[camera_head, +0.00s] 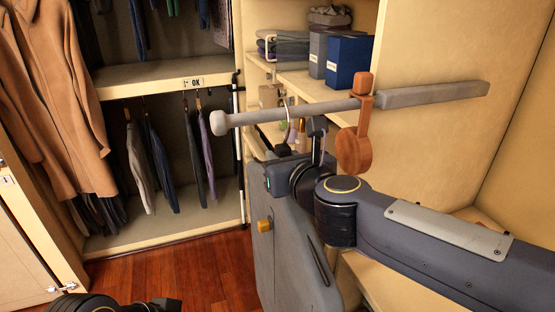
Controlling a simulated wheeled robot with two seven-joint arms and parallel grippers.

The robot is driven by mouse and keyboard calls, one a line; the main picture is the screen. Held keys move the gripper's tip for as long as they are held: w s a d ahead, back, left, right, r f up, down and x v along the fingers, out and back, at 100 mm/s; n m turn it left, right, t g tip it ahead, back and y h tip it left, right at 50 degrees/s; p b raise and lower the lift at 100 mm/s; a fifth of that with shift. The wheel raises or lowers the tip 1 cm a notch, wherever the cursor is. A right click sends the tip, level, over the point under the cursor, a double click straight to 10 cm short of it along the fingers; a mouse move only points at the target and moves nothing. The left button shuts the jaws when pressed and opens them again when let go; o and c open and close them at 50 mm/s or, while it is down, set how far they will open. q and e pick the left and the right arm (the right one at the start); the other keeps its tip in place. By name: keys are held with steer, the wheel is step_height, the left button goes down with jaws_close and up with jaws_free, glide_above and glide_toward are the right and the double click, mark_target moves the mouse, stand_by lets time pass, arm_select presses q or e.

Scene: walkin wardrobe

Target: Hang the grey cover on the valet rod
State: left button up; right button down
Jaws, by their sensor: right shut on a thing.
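The grey valet rod (258,116) sticks out from the cream side panel, with a round knob at its free left end. The grey cover (285,245) hangs upright below the rod, partly hidden by my right arm. A light curved hook (287,118) shows at the rod, left of my gripper; I cannot tell whether it rests on the rod. My right gripper (318,128) is just under the rod and is shut on the grey cover near its top; its fingers are partly hidden. Dark parts of my left arm and gripper (115,304) show at the bottom left edge, cut off.
A wooden paddle-shaped piece (354,148) hangs on the rod right of my gripper. A blue box (347,62) and grey box (319,50) stand on a shelf behind. Brown coats (65,100) and trousers hang at left. The wooden floor (175,275) is clear.

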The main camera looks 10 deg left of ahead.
steer(key=shift+s+r, duration=0.1)
steer(key=shift+s, duration=0.1)
steer(key=shift+w, duration=0.15)
steer(key=shift+f+b, duration=0.35)
stand_by(0.5)
steer(key=c, duration=1.1)
jaws_free()
steer(key=shift+f, duration=0.15)
